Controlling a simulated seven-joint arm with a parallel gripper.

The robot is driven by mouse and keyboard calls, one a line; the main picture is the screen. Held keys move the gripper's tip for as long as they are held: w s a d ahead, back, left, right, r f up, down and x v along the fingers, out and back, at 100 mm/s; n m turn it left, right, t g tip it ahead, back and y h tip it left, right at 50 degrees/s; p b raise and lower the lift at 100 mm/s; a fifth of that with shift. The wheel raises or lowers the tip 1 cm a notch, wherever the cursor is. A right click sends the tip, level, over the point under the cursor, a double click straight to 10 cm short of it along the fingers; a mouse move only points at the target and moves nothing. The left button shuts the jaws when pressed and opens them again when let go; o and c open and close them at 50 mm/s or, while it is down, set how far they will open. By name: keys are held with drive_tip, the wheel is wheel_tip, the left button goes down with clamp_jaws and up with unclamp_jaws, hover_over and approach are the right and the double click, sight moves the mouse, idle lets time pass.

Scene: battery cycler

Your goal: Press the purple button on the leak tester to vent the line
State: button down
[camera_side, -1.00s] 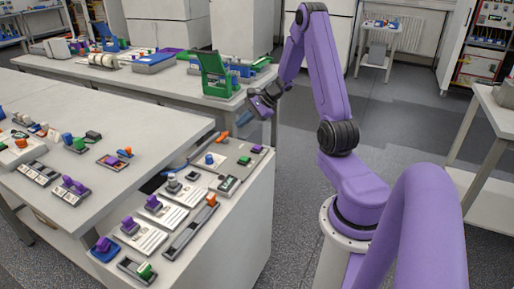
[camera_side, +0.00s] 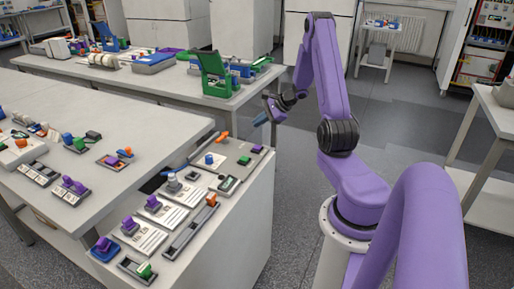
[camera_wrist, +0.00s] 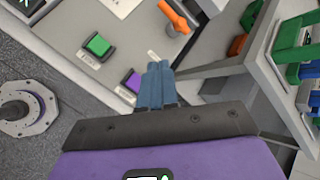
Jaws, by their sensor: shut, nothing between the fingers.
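My gripper (camera_side: 257,121) is shut and empty, its blue fingers held in the air above the far right corner of the near bench. Below it is a flat grey panel (camera_side: 232,149) with a small purple button (camera_side: 257,148) at its right end, a green button (camera_side: 244,160) and an orange lever (camera_side: 222,137). In the wrist view the purple button (camera_wrist: 132,82) shows just left of the shut fingers (camera_wrist: 160,66), apart from them; the green button (camera_wrist: 97,46) is farther left. No lettering naming the leak tester is readable.
Other modules with purple knobs (camera_side: 153,201) stand along the near bench. The orange lever (camera_wrist: 175,17) sticks up beyond the fingers in the wrist view. A second bench (camera_side: 165,78) with a green stand (camera_side: 214,74) is behind.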

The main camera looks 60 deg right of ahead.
sight(259, 147)
drive_tip(key=shift+f, duration=3.7)
drive_tip(key=shift+f, duration=0.2)
drive_tip(key=shift+f, duration=0.25)
drive_tip(key=shift+f, duration=0.5)
drive_tip(key=shift+r, duration=0.95)
drive_tip(key=shift+r, duration=2.5)
